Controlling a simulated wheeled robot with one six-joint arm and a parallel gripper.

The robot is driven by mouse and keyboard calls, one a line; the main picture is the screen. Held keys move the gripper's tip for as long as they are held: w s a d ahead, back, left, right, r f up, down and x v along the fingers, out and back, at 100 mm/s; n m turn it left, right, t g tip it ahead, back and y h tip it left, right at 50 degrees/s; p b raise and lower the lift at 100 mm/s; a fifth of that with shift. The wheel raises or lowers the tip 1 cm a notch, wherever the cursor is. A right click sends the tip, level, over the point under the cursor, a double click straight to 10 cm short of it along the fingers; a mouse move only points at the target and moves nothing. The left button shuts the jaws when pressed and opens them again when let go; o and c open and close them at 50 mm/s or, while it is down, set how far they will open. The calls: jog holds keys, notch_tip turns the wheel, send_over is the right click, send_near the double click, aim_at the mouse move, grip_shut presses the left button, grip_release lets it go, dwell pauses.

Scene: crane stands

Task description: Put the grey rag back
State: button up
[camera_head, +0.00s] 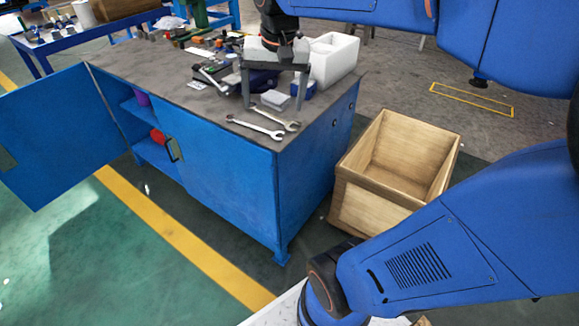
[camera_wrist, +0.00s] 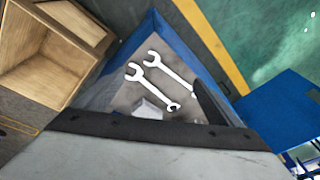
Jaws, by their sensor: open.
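My gripper (camera_head: 273,104) hangs over the right part of the workbench top (camera_head: 170,84), its two grey fingers pointing down and spread wide. A small, light grey, folded-looking block, possibly the grey rag (camera_head: 273,98), lies on the bench between and below the fingers, with nothing gripped. It also shows in the wrist view (camera_wrist: 148,108), partly hidden by the gripper's body. Whether it is cloth is hard to tell. Two wrenches (camera_head: 256,128) lie in front of it, near the bench's front edge.
The blue cabinet door (camera_head: 62,130) stands open at left, showing shelves with a purple item (camera_head: 142,99) and a red item (camera_head: 158,136). A white box (camera_head: 334,60) and several tools crowd the bench behind. An empty-looking wooden crate (camera_head: 360,208) stands right.

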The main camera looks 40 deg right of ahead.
jog(key=s+a+f+n+t, duration=0.1)
jog(key=s+a+f+n, duration=0.1)
jog(key=s+f, duration=0.3)
jog(key=s+a+f+n+t, duration=0.1)
jog(key=s+a+f+n, duration=0.2)
jog(key=s, duration=0.5)
jog(key=shift+s+f+n, duration=0.4)
jog(key=shift+f+n, duration=0.4)
jog(key=shift+f, duration=0.05)
jog(key=shift+c, duration=0.3)
